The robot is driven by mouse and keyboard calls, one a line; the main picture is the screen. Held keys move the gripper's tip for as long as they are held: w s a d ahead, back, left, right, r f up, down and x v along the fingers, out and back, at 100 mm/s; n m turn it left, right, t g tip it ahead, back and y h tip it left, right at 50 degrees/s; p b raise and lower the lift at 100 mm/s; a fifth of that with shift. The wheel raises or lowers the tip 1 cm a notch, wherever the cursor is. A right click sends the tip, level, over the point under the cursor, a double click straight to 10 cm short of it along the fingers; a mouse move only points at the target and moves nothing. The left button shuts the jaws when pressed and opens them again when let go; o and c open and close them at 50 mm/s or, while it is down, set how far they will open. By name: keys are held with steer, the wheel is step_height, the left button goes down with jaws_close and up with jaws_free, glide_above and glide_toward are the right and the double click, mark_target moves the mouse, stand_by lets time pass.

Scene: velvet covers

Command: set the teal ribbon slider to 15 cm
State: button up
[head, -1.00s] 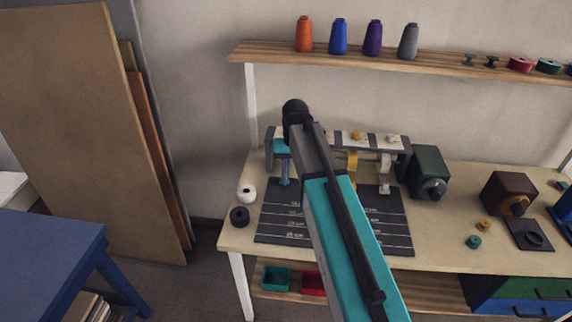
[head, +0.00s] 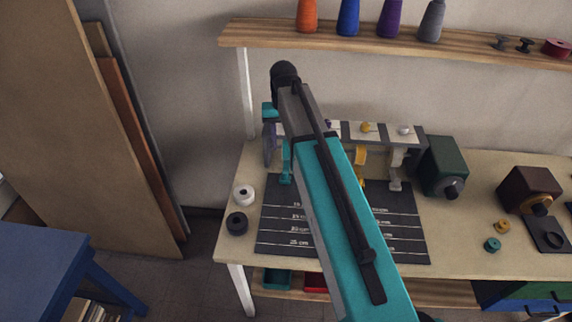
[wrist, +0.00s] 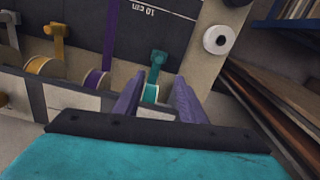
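The teal ribbon slider (head: 287,163) stands near the back of the dark measuring board (head: 345,240), at its left side. In the wrist view the slider (wrist: 157,62) is just beyond my fingertips, between the teal spool (wrist: 150,94) and the printed 10 cm mark. My gripper (wrist: 153,95) has two purple fingers spread apart, with the teal spool showing between them. No contact with the slider is visible. In the head view my arm covers part of the board, and one purple finger (head: 269,146) shows left of the slider.
Yellow (wrist: 57,42) and grey (head: 395,172) sliders stand farther along the same rack. A purple ribbon (wrist: 110,35) lies beside the teal lane. A white spool (head: 244,195) and a black spool (head: 237,223) sit left of the board.

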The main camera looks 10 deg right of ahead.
mark_target(285, 172)
steer(key=shift+d, duration=0.1)
steer(key=shift+f, duration=0.1)
steer(key=shift+s+f+b, duration=0.1)
steer(key=shift+f+b, duration=4.4)
steer(key=shift+f, duration=2.3)
steer(key=shift+c, duration=0.3)
jaws_close()
